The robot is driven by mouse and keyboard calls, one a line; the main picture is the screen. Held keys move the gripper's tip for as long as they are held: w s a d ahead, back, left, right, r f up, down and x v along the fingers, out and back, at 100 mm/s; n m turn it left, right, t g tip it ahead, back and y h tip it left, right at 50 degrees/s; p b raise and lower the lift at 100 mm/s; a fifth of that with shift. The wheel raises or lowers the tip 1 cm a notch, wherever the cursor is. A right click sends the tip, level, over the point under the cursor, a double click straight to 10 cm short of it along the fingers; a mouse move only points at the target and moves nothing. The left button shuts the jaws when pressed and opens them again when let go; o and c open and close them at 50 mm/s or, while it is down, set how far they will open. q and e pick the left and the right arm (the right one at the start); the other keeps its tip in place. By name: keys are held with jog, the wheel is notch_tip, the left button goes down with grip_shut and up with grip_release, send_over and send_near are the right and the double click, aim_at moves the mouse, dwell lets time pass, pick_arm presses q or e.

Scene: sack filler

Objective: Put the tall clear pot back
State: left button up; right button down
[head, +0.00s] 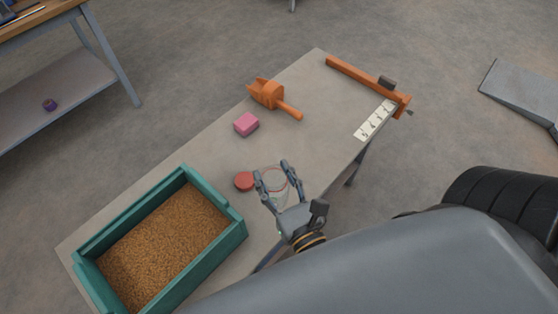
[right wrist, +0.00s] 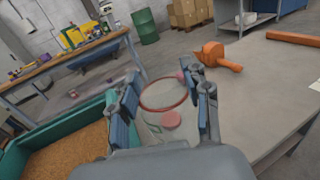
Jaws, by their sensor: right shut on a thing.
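The tall clear pot (head: 275,184) is see-through with a thin red rim. It is at the front edge of the grey table (head: 205,147). My right gripper (head: 271,169) has one finger on each side of it and is shut on it. In the right wrist view the pot (right wrist: 163,108) shows between the two fingers, its rim roughly level. I cannot tell whether its base touches the table. A round red lid (head: 244,181) lies on the table just left of the pot. My left gripper is not in view.
A green bin of grain (head: 241,232) stands at the table's left end. A pink block (head: 246,124) and an orange scoop (head: 267,93) lie behind the pot. An orange bar (head: 350,75) and a numbered white strip (head: 375,121) are at the far right end. Bare table lies between.

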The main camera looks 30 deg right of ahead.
pick_arm(q)
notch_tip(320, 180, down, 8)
jog(key=b, duration=0.7)
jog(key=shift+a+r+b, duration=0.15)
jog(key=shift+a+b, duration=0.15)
jog(key=shift+b, duration=0.05)
pick_arm(e)
jog(key=w+d+f, duration=0.6)
jog(key=w+f, duration=0.5)
jog(key=f, duration=0.1)
jog(key=shift+d+f, duration=0.2)
jog(key=shift+d, duration=0.05)
jog(key=shift+s, duration=0.1)
jog(key=c, duration=1.1)
grip_release()
jog(key=shift+f, duration=0.2)
jog(key=o, duration=0.5)
jog(key=shift+c, duration=0.2)
jog(key=shift+r, duration=0.1)
